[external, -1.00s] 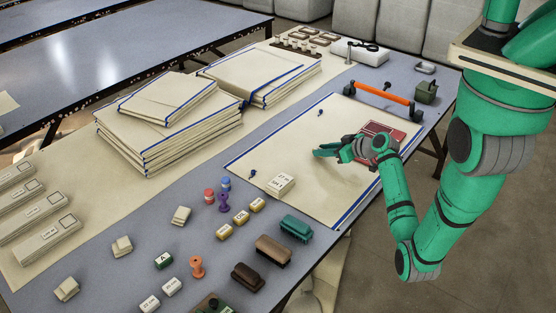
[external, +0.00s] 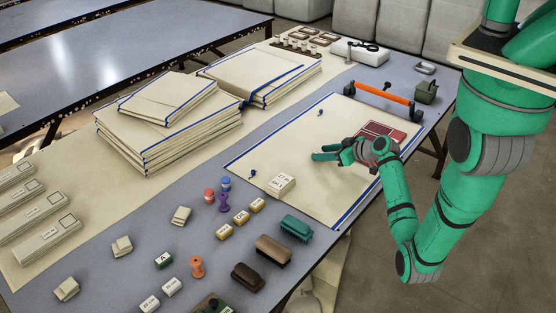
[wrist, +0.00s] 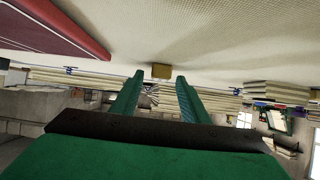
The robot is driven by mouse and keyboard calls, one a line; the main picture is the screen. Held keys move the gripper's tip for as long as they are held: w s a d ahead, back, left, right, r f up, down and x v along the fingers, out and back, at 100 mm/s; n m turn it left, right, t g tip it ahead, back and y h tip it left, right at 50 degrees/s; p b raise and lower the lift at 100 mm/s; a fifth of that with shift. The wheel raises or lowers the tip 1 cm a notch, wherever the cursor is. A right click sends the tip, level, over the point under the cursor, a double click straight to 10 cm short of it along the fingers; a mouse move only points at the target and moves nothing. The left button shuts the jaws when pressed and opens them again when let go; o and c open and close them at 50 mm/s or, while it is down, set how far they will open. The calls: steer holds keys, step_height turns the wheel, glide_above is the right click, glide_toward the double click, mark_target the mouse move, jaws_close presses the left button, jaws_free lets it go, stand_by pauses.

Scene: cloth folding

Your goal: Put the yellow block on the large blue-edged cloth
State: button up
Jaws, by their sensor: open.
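The large blue-edged cloth (external: 290,150) lies flat on the grey table; its pale weave fills the top of the wrist view (wrist: 200,30). Three small yellow blocks (external: 241,217) lie in a row on the bare table, in front of the cloth's near-left edge. My gripper (external: 324,153) is open and empty, low over the cloth, pointing left in the external view. In the wrist view a small ochre block (wrist: 161,71) shows beyond my open fingers (wrist: 158,80); I cannot tell which block it is.
A red flat item (external: 385,134) lies on the cloth behind my gripper. An orange-handled bar (external: 383,95) stands at the far edge. Folded cloth stacks (external: 170,125) stand at left. Spools, brushes (external: 296,227) and other blocks crowd the near table.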

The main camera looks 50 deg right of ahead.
steer(key=v, duration=1.1)
steer(key=shift+s+r, duration=0.1)
steer(key=shift+s, duration=0.2)
